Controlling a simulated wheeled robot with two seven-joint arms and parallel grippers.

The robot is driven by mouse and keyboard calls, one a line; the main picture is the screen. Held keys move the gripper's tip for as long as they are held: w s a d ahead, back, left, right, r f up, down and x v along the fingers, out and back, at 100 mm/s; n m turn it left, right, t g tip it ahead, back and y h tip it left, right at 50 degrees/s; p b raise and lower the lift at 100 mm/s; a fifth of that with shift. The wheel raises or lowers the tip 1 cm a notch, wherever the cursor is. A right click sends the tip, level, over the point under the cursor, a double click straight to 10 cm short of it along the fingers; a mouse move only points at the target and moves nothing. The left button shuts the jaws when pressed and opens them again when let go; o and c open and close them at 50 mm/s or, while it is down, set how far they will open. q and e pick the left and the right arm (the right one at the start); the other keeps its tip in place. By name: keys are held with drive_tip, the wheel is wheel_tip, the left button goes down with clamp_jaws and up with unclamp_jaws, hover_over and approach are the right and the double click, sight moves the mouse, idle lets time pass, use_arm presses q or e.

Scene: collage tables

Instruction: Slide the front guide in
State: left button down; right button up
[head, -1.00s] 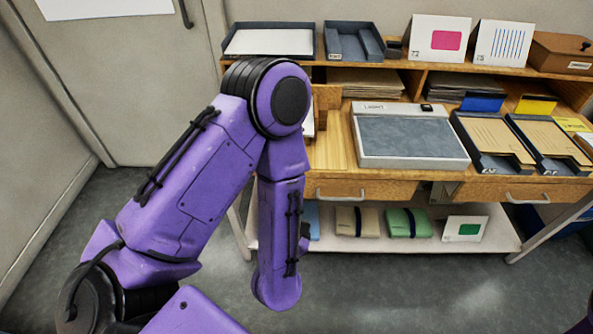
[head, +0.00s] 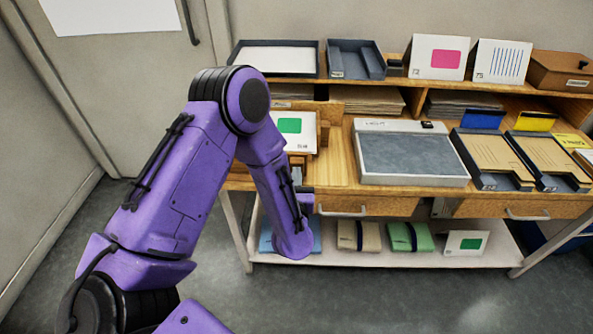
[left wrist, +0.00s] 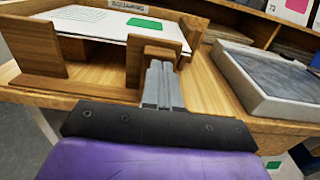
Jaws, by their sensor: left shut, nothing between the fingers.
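The wooden squaring fixture (left wrist: 40,47) stands at the left of the tabletop in the left wrist view. A stack of white cards (left wrist: 85,27) with a green patch lies in it; the top card also shows in the head view (head: 298,139). A small wooden block (left wrist: 153,62), which looks like the front guide, stands at the stack's near right side. My left gripper (left wrist: 162,68) is shut and empty, its grey fingertips right at the near face of this block. I cannot tell whether they touch. In the head view my forearm hides most of this gripper. My right gripper is out of view.
A grey light box (head: 412,158) stands right of the fixture, with bare wood between them. Two card trays (head: 489,183) are farther right. A shelf (head: 415,85) with papers and trays runs behind. Cloth bundles (head: 357,237) lie on the lower shelf.

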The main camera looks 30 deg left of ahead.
sight(298, 158)
use_arm(q)
drive_tip(key=shift+w+a, duration=0.2)
drive_tip(key=shift+w, duration=0.1)
drive_tip(key=b+x, duration=0.2)
drive_tip(key=x, duration=0.3)
drive_tip(key=shift+f, duration=0.15)
drive_tip(key=shift+r, duration=0.4)
